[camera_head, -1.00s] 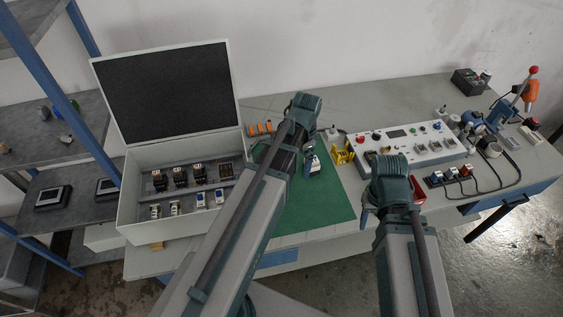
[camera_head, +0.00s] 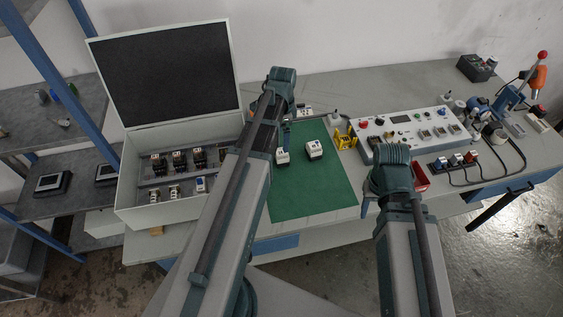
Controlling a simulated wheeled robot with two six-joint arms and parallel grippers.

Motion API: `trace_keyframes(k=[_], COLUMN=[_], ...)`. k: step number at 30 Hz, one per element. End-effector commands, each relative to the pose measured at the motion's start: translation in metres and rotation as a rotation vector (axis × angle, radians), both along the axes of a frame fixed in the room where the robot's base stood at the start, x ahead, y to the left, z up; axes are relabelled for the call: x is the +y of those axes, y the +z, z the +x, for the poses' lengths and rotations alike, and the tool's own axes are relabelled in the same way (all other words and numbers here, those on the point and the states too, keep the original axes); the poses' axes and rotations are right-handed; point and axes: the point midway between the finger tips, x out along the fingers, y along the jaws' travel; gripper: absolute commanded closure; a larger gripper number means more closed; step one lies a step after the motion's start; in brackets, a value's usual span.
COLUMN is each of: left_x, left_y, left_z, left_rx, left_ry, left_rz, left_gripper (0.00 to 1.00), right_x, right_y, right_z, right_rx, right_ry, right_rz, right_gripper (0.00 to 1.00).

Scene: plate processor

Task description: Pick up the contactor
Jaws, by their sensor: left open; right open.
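Several black contactors stand in the back row of the open grey case; one (camera_head: 159,164) is at the left, with others (camera_head: 179,160) beside it. My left arm crosses in front of the case's right end and hides part of it. My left gripper (camera_head: 286,135) is open, mostly hidden behind its wrist, above the back of the green mat (camera_head: 300,195). A pale device (camera_head: 283,156) stands just below it, and another (camera_head: 314,150) stands to its right. I cannot tell whether the gripper touches either. My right gripper (camera_head: 365,207) is open, low beside its wrist near the table's front edge.
The case (camera_head: 128,195) has its lid (camera_head: 165,75) up; smaller white devices (camera_head: 174,191) fill its front row. A control panel (camera_head: 410,132), yellow parts (camera_head: 346,139) and a red bin (camera_head: 420,178) lie right of the mat. The mat's front is clear.

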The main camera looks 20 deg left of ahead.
Motion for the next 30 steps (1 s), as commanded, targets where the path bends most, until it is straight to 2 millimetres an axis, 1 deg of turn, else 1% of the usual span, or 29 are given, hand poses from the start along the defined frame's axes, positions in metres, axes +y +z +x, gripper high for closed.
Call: trace_keyframes(k=[1, 4, 7, 13, 17, 20, 27, 30], left_x=[0.000, 0.000, 0.000, 0.000, 0.000, 0.000, 0.001, 0.001], left_y=[-0.015, -0.028, -0.034, -0.034, -0.040, -0.050, -0.080, -0.087], left_z=[0.000, 0.000, 0.000, 0.000, -0.001, -0.002, -0.004, -0.004], left_rx=[0.000, 0.000, 0.000, 0.000, 0.000, 0.000, 0.000, 0.000], left_ry=[0.000, 0.000, 0.000, 0.000, 0.000, 0.000, 0.000, 0.000], left_rz=[0.000, 0.000, 0.000, 0.000, 0.000, 0.000, 0.000, 0.000], left_gripper=[0.00, 0.00, 0.00, 0.00, 0.00, 0.00, 0.00, 0.00], right_x=[0.000, 0.000, 0.000, 0.000, 0.000, 0.000, 0.000, 0.000], right_y=[-0.015, -0.028, -0.035, -0.034, -0.040, -0.050, -0.080, -0.087], right_z=[0.000, 0.000, 0.000, 0.000, 0.000, 0.000, 0.000, 0.000], right_rx=[0.000, 0.000, 0.000, 0.000, 0.000, 0.000, 0.000, 0.000], right_ry=[0.000, 0.000, 0.000, 0.000, 0.000, 0.000, 0.000, 0.000], right_rz=[0.000, 0.000, 0.000, 0.000, 0.000, 0.000, 0.000, 0.000], right_gripper=[0.50, 0.50, 0.50, 0.50, 0.50, 0.50, 0.50, 0.50])
